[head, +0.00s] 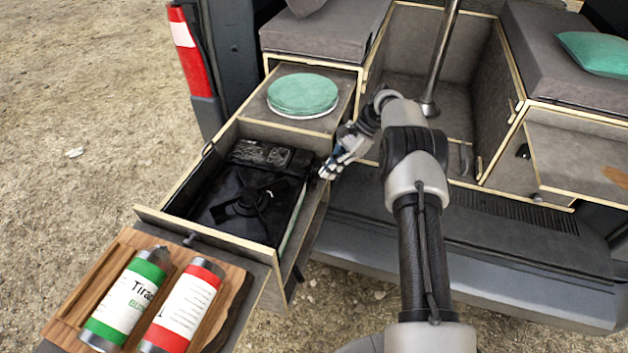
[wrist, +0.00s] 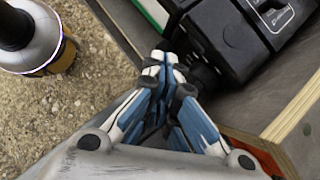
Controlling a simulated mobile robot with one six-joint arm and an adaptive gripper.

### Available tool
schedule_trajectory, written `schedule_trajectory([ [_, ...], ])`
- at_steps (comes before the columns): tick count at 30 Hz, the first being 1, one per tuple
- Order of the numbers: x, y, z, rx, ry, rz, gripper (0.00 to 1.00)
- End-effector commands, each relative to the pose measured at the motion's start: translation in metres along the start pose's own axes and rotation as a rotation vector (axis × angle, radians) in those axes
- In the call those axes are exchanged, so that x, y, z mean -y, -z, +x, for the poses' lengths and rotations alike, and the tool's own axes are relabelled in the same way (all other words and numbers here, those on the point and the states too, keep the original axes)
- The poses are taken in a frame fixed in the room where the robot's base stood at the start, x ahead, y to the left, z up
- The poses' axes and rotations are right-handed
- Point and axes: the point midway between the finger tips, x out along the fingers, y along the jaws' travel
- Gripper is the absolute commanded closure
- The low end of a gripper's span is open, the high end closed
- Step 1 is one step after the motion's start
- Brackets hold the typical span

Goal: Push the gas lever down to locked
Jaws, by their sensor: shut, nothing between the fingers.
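The black camping stove (head: 245,195) sits in the pulled-out drawer, and part of its body (wrist: 235,35) with a printed label shows in the wrist view. My gripper (head: 327,173) is at the drawer's right side, by the stove's right end. In the wrist view my gripper (wrist: 167,62) is shut and empty, its fingertips close beside a dark round knob (wrist: 205,75) on the stove. Whether they touch it I cannot tell. I cannot make out the gas lever clearly in either view; the fingers may cover it.
The drawer's wooden front (head: 205,228) and side walls surround the stove. A wooden tray (head: 98,283) in front holds a green-banded can (head: 127,300) and a red-banded can (head: 185,308). Green plates (head: 302,94) lie behind the stove. A metal post (head: 441,50) stands behind my arm.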

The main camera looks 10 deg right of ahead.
Motion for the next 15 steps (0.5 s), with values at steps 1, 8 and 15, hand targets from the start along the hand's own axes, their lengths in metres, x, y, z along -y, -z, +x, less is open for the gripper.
schedule_trajectory([
  [1, 0.000, 0.000, 0.000, 0.000, 0.000, 0.000, 1.00],
  [8, 0.001, 0.000, -0.010, -0.001, 0.003, -0.001, 1.00],
  [15, 0.001, 0.000, -0.049, -0.001, 0.004, -0.002, 1.00],
])
